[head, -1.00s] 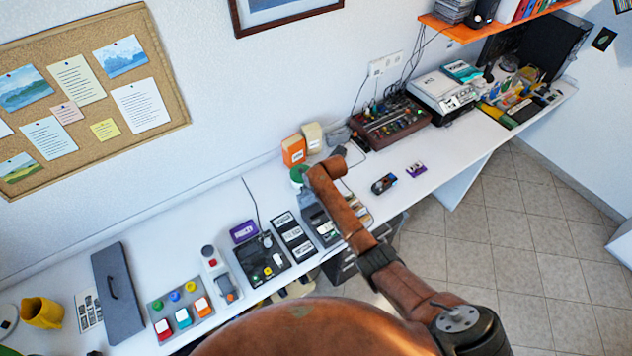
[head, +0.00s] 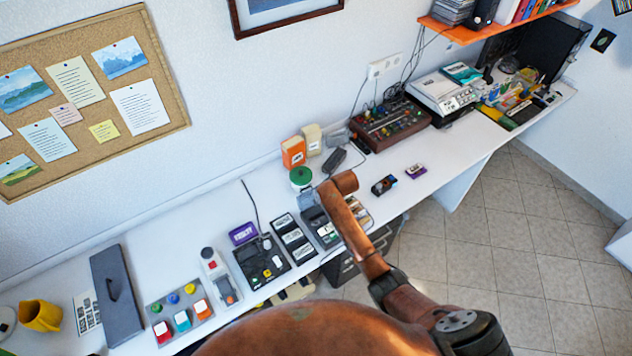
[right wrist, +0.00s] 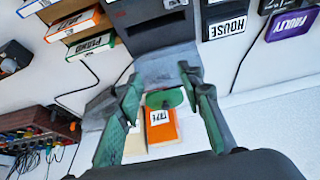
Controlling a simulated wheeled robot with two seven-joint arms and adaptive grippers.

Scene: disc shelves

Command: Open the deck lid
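The dark grey deck (right wrist: 150,38) shows at the top of the right wrist view, with a slot in its face. A paler grey panel (right wrist: 168,62), which looks like its lid, adjoins its edge. In the head view the deck (head: 322,228) stands on the white desk, partly covered by my right arm, with the grey panel (head: 307,199) at its back. My right gripper (right wrist: 160,78) is open, its two green-sided fingers apart near the panel with nothing between the tips. I cannot tell whether it touches the panel. In the head view this gripper is hidden. My left gripper is out of view.
An orange box (head: 293,152), a cream box (head: 312,139) and a green round object (head: 300,177) stand behind the deck. A dark grey object (head: 334,161) lies beside them. A labelled black panel (head: 292,237) is left of the deck. The desk's front right is fairly clear.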

